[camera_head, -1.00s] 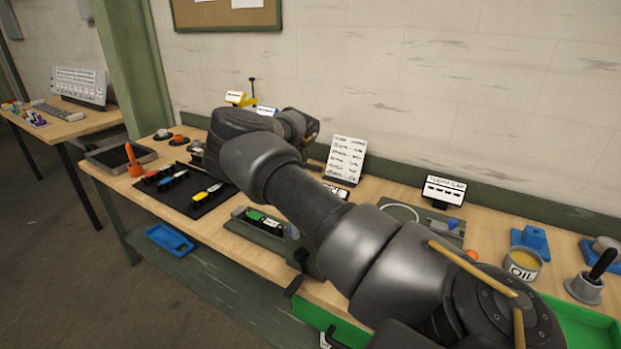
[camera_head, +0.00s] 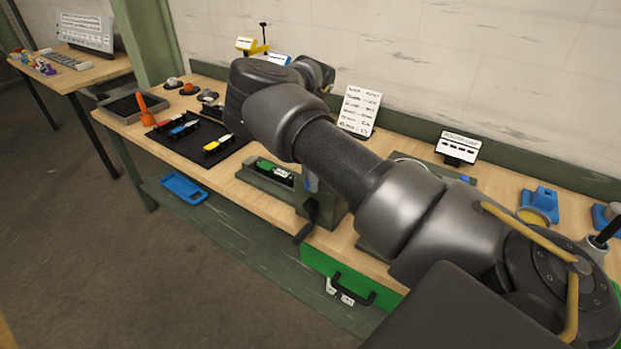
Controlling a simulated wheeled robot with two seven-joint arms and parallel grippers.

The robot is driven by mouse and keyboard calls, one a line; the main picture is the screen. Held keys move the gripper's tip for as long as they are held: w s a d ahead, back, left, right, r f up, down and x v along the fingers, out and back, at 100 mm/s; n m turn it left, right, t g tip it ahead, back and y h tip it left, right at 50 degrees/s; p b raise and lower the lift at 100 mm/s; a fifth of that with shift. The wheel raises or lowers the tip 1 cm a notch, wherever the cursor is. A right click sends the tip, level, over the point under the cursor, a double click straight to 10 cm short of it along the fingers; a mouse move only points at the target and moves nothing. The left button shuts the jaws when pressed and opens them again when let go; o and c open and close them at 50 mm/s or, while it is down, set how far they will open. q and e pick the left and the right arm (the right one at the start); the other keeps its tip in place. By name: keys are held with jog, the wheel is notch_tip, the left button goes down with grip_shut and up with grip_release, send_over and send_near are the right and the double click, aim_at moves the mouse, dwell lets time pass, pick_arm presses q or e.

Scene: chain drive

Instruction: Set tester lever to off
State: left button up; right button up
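My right arm crosses the view from the lower right. Its far end, where my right gripper (camera_head: 318,74) is, sits over the back of the bench; the fingers are hidden, so open or shut does not show. No part labelled as a tester can be read. A yellow device (camera_head: 258,48) with an upright black lever (camera_head: 263,35) stands at the back, left of the arm's far end. A grey-green block (camera_head: 322,206) with a black handle (camera_head: 303,233) stands at the front edge, partly behind my forearm. I cannot tell which is the tester. My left gripper is out of view.
The wooden bench (camera_head: 232,186) holds a black mat (camera_head: 198,150) with coloured parts, an orange tool (camera_head: 145,108), a written card (camera_head: 359,111) and a blue fixture (camera_head: 540,203). A green drawer (camera_head: 325,268) is below. A blue tray (camera_head: 184,188) lies on the lower shelf.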

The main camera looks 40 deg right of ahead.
jog(key=o, duration=0.4)
jog(key=shift+s, duration=0.1)
jog(key=shift+o, duration=0.2)
notch_tip(320, 180, up, 11)
jog(key=w+b, duration=0.1)
jog(key=w, duration=0.1)
jog(key=shift+d+f, duration=0.2)
jog(key=shift+d, duration=0.15)
